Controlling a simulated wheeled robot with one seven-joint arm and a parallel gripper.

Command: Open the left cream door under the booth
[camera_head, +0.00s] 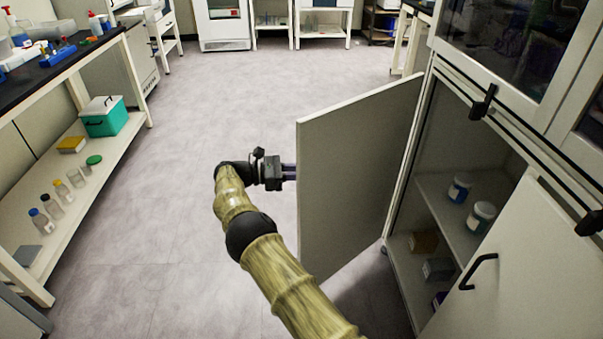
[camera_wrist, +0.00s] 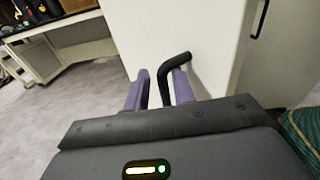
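The left cream door (camera_head: 355,165) stands swung wide open from the cabinet under the booth. Its inner face shows in the head view, and its outer face (camera_wrist: 190,30) shows in the wrist view. Its black bar handle (camera_wrist: 168,72) is on that outer face, hidden in the head view. My gripper (camera_head: 290,172) is at the free edge of the door, its fingertips partly hidden behind it. In the wrist view, my purple fingers (camera_wrist: 160,85) stand apart on either side of the handle, with a gap visible at the left finger.
The open cabinet shows a shelf (camera_head: 455,200) with white jars (camera_head: 481,216) and boxes below. The right cream door (camera_head: 520,270) is shut, with a black handle (camera_head: 478,271). A bench with a lower shelf (camera_head: 100,165) stands at left. The floor (camera_head: 250,100) between is clear.

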